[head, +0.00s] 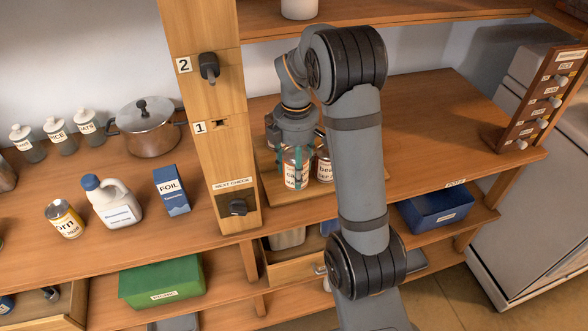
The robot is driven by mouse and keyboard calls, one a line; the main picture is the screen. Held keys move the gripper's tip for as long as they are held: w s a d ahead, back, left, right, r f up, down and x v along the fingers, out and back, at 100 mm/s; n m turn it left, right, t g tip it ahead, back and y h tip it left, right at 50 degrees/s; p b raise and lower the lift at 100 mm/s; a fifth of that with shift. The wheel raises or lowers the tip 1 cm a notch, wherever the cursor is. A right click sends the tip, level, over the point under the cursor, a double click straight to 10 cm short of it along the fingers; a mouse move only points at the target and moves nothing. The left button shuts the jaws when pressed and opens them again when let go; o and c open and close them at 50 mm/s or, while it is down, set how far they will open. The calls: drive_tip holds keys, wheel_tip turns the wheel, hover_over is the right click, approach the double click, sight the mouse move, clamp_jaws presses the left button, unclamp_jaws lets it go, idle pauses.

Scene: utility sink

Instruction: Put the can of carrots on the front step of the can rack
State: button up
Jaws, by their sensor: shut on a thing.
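A can with a white and red label (296,172), its lettering partly covered and probably the carrots, stands upright between the teal fingers of my gripper (297,170). My gripper points down and is shut on this can. A second can, with lettering that starts "be" (324,168), is close to its right, partly hidden by my arm. Both are at the wooden can rack (279,197), just right of the wooden post. My arm hides much of the rack, and I cannot tell whether the held can touches a step.
The wooden post (222,150) with hooks stands close left of my gripper. The counter at right (435,125) is clear.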

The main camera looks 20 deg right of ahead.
drive_tip(key=w+f, duration=0.1)
drive_tip(key=w, duration=0.1)
drive_tip(key=w+f+p, duration=0.1)
drive_tip(key=w, duration=0.1)
drive_tip(key=w+a+f+p, duration=0.1)
drive_tip(key=w, duration=0.1)
drive_tip(key=shift+f, duration=0.2)
drive_tip(key=shift+w+f, duration=0.35)
drive_tip(key=shift+w, duration=0.05)
drive_tip(key=shift+f+p, duration=0.9)
drive_tip(key=shift+f, duration=1.05)
drive_tip(key=shift+f, duration=0.15)
drive_tip(key=o, duration=1.5)
drive_tip(key=shift+s, duration=0.1)
wheel_tip(320, 180, up, 12)
drive_tip(key=shift+r+b, duration=0.2)
drive_tip(key=shift+b, duration=0.55)
drive_tip(key=shift+o, duration=0.6)
